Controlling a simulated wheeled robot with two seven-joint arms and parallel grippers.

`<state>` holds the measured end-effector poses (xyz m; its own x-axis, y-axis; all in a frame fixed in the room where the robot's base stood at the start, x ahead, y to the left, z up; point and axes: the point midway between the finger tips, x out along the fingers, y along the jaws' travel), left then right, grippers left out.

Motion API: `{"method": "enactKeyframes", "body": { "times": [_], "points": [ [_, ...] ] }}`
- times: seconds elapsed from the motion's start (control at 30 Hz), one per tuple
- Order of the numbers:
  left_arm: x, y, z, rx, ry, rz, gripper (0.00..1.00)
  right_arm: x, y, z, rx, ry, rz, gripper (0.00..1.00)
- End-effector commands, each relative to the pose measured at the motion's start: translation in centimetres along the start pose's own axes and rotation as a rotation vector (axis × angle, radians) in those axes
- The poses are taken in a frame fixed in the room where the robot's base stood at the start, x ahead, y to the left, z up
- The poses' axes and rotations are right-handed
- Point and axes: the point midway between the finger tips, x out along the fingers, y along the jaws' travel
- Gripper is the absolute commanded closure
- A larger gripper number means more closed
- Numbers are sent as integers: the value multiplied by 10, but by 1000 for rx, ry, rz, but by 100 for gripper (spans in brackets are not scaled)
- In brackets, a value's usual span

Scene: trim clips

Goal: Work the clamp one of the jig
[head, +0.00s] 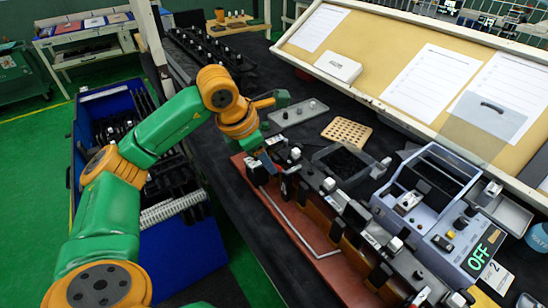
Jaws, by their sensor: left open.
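The jig is a long reddish-brown base (335,268) with a row of dark clamps along it. It runs from the middle of the head view down to the lower right. A thin pale trim strip (292,228) lies along the base and bends near its lower end. My left gripper (266,158) is open, at the jig's far left end, close to the first clamp (293,160). I cannot tell whether it touches that clamp. My arm's wrist partly hides this end. The clamp's exact lever position is too small to tell. My right gripper is out of view.
A black bin (345,163), perforated tan block (347,132) and grey plate (298,112) lie behind. A blue crate (180,250) of dark parts is at left. A slanted board (375,50) borders the back.

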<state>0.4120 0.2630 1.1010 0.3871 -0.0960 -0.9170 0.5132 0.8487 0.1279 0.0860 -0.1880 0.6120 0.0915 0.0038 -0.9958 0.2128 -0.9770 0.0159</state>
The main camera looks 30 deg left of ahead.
Motion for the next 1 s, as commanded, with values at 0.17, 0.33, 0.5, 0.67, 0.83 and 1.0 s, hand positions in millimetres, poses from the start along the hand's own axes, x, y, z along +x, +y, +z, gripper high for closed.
{"method": "enactKeyframes", "body": {
  "times": [0.17, 0.33, 0.5, 0.67, 0.83, 1.0],
  "points": [
    [26, -1, 1, -1, 1, -4, 49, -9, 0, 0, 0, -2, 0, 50],
    [34, 0, 0, 0, -2, -2, 49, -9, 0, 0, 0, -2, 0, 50],
    [34, -1, 0, -1, -2, -3, 63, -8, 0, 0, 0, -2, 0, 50],
    [34, -1, 0, -1, -2, -3, 100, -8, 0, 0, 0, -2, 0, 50],
    [33, -1, 0, -1, -2, -3, 100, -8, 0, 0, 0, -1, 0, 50],
    [33, -1, 1, -1, -2, -3, 100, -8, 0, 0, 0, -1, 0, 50]
  ]
}}
